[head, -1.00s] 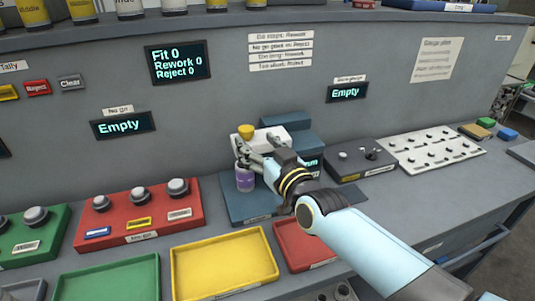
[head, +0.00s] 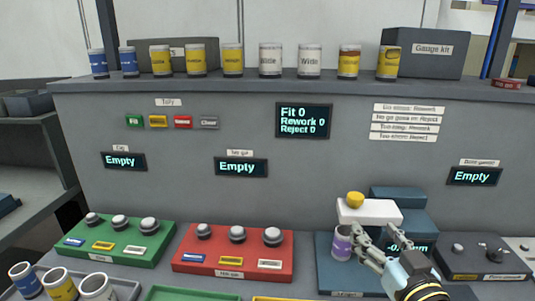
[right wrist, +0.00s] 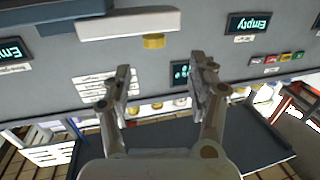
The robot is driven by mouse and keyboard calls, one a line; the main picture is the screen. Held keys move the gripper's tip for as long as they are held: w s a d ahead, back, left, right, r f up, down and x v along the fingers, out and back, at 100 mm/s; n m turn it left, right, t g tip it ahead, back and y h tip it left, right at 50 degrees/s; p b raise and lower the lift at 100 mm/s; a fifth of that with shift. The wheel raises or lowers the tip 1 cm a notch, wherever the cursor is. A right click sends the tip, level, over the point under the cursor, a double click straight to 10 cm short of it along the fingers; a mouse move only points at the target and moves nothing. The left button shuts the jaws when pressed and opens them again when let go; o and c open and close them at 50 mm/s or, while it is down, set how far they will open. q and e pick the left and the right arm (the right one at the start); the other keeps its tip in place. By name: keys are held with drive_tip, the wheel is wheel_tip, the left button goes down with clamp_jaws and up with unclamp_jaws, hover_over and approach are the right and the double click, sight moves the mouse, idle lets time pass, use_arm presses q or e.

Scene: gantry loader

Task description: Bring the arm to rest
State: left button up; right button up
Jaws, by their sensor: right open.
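My right gripper (head: 382,236) is in the lower right of the head view, in front of the blue gauge stand (head: 328,272). Its fingers are apart, and in the right wrist view (right wrist: 164,76) nothing is between them. A purple-banded cylinder (head: 342,245) stands upright on the stand, just left of the fingers; whether they touch it I cannot tell. Above is a white block (head: 368,211) with a yellow knob (head: 355,199); both also show in the right wrist view, the block (right wrist: 128,22) above the knob (right wrist: 153,41). My left gripper is out of view.
A green panel (head: 120,255) and a red panel (head: 232,265) with knobs lie left of the stand. A grey button box (head: 485,275) is at its right. Several labelled cans (head: 270,60) line the shelf. Displays (head: 303,120) are on the back wall.

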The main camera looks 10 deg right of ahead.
drive_tip(key=s+n+g, duration=0.1)
drive_tip(key=s+g, duration=1.3)
drive_tip(key=s, duration=1.1)
drive_tip(key=s+d+f+g+b, duration=0.2)
drive_tip(key=f+b, duration=0.8)
drive_tip(key=f, duration=2.7)
drive_tip(key=s+d+f+b, duration=0.1)
drive_tip(key=s+f+b, duration=0.2)
drive_tip(key=s+f, duration=0.6)
drive_tip(key=s+d+f+b, duration=0.1)
drive_tip(key=s+f+b, duration=0.3)
drive_tip(key=s+f, duration=0.5)
wheel_tip(320, 180, down, 6)
drive_tip(key=shift+s+r+g, duration=0.1)
drive_tip(key=shift+s+g, duration=0.2)
drive_tip(key=shift+s, duration=0.05)
drive_tip(key=shift+d, duration=0.1)
